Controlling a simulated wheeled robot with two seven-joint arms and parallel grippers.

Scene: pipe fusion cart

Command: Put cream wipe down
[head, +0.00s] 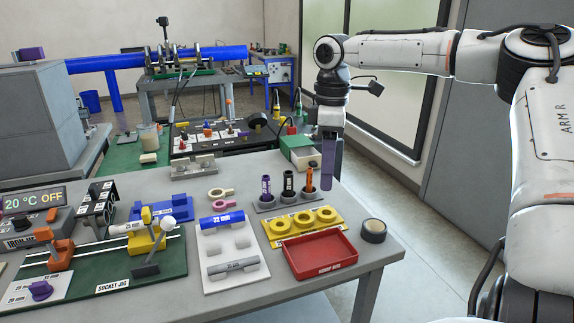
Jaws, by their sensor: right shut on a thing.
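My right gripper (329,188) hangs fingers down at the back right of the grey table, in front of a green box (296,143) with a pale open front. Its fingers show nearly edge-on and look closed together. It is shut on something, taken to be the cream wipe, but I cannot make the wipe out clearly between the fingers. A small cream block (148,158) lies on the green surface at the back left, apart from the gripper. My left gripper is not in view.
A red tray (320,266), a yellow ring holder (275,230), a dark tape roll (373,231) and a stand with several upright tools (288,198) crowd the table's right side. Floor is open right of the table.

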